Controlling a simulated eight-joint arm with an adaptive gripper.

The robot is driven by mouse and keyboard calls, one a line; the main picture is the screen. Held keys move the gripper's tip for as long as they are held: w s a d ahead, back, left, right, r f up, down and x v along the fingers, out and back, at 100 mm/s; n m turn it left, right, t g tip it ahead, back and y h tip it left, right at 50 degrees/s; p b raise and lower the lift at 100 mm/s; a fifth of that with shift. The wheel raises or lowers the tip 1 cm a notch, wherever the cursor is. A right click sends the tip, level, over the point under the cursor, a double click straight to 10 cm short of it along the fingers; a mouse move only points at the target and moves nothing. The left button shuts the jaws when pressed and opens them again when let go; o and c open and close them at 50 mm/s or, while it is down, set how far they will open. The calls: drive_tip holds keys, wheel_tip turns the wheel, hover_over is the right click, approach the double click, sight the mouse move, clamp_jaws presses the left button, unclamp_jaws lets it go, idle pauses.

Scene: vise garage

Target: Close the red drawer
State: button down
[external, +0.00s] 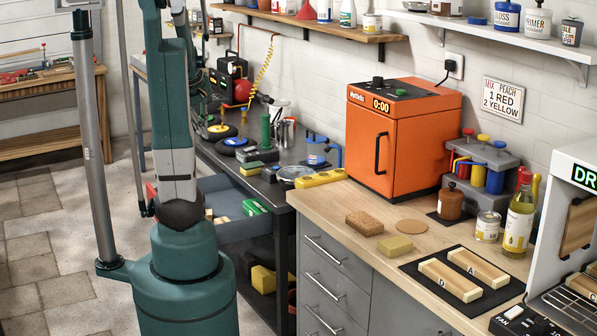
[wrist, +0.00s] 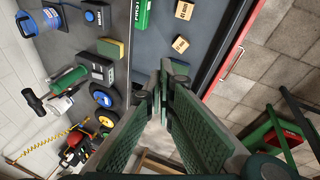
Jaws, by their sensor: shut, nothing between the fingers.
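The red drawer (wrist: 231,50) stands open in the wrist view, its red front edge running diagonally along the grey interior. In the external view its grey tray (external: 250,229) sticks out from under the dark workbench, and a bit of its red front shows left of my arm. Small wooden lettered blocks (wrist: 181,44) and a green box (wrist: 142,14) lie inside it. My gripper (wrist: 163,98) is shut and empty. In the wrist view its fingertips appear over the inner side of the drawer, near the bench edge; whether they touch anything is unclear. My arm largely hides the gripper in the external view.
The dark workbench (external: 233,150) above the drawer holds wheels, a sponge and tools. A red and green object (wrist: 278,140) stands on the floor side at right in the wrist view. Paved floor (external: 50,235) in front of the drawer is mostly clear.

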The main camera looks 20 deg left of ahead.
drive_tip(key=w+a+f+n, duration=0.1)
drive_tip(key=a+f+n, duration=0.2)
drive_tip(key=a, duration=0.3)
drive_tip(key=w+a+f+n+g+h, duration=0.1)
drive_tip(key=w+a+f+n, duration=0.1)
drive_tip(key=a+f, duration=0.35)
drive_tip(key=w+a+f+n, duration=0.1)
drive_tip(key=a+n, duration=0.2)
drive_tip(key=a, duration=0.5)
drive_tip(key=s+a+f+n+h, duration=0.1)
drive_tip(key=s+a+f+n, duration=0.1)
drive_tip(key=a+f, duration=0.5)
drive_tip(key=s+a+f+n+h, duration=0.1)
drive_tip(key=s+a+f+n, duration=0.1)
drive_tip(key=a+f+n, duration=0.3)
drive_tip(key=a+f, duration=0.3)
drive_tip(key=a, duration=0.2)
drive_tip(key=shift+s+a+n, duration=0.3)
drive_tip(key=shift+s, duration=0.05)
drive_tip(key=shift+f, duration=0.15)
drive_tip(key=w+d+f+b, duration=0.3)
drive_tip(key=w+d+f, duration=0.2)
drive_tip(key=f, duration=0.4)
drive_tip(key=shift+w+d, duration=0.2)
drive_tip(key=shift+d, duration=0.05)
drive_tip(key=shift+w, duration=0.1)
